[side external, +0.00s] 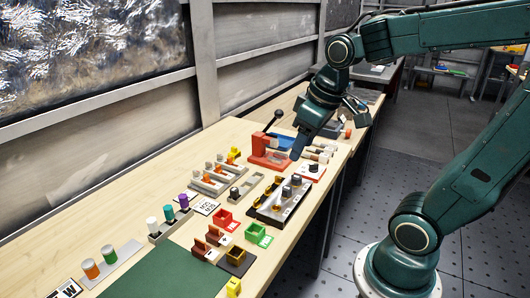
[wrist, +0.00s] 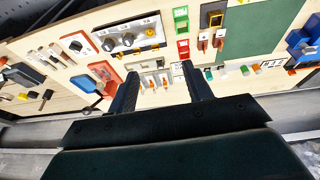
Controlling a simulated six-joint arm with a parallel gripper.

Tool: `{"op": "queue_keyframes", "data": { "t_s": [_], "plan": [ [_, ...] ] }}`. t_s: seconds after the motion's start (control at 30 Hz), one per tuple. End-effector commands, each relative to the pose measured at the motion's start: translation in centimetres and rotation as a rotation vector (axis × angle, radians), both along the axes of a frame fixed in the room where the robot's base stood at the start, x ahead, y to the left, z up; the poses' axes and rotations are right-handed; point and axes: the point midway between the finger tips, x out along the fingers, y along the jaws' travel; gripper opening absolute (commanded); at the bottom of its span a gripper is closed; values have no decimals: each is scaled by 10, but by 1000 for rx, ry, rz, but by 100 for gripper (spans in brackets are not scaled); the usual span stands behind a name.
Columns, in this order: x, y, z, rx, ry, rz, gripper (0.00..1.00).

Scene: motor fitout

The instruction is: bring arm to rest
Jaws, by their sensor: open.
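My gripper (wrist: 160,88) is open in the wrist view, with its two dark fingers apart and nothing between them but the view of the bench beyond. In the side external view my gripper (side external: 303,150) hangs over the far part of the wooden bench (side external: 135,207), close to a red and blue press-like fixture (side external: 270,152). It looks to be above the bench top; I cannot tell how large the gap is.
Near the gripper are a black panel with knobs (side external: 280,198), grey trays (side external: 215,178) and a red bin (side external: 228,220). A green mat (side external: 150,272) lies at the near end. A wall panel (side external: 90,165) runs behind the bench. The floor aisle (side external: 420,135) is clear.

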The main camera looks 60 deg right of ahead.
Motion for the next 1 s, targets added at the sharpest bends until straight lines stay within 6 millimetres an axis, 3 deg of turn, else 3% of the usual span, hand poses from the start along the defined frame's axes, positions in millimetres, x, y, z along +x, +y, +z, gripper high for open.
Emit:
{"op": "queue_keyframes", "data": {
  "t_s": [0.2,0.43,1.0],
  "plan": [
    [-32,27,10,12,-82,7,50],
    [-59,43,12,36,-144,9,50],
    [-68,47,11,47,-166,7,50]
  ]
}}
